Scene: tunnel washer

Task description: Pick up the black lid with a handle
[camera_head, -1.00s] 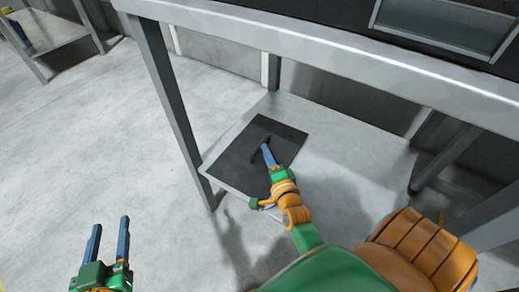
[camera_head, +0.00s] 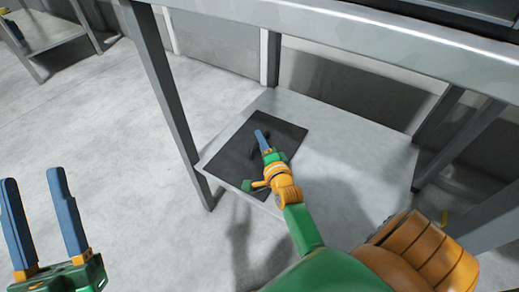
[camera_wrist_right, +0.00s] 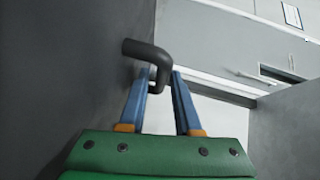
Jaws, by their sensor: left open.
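The black lid (camera_head: 228,160) is a flat dark square lying on the lower shelf of a metal table in the head view. Its dark handle (camera_wrist_right: 146,50) shows clearly in the right wrist view as a bent bar standing out from the lid's dark face (camera_wrist_right: 70,75). My right gripper (camera_head: 261,136) is over the lid at the handle, which it partly hides in the head view. In the right wrist view its fingers (camera_wrist_right: 162,78) are apart, with the bent part of the handle between the tips. My left gripper (camera_head: 32,175) is open and empty at the lower left, away from the lid.
The pale lower shelf (camera_head: 350,165) is bare to the right of the lid. The tabletop edge (camera_head: 330,40) runs above it, and a grey leg (camera_head: 165,100) stands left of the lid. Another table (camera_head: 50,35) is at the far left. Open floor lies between.

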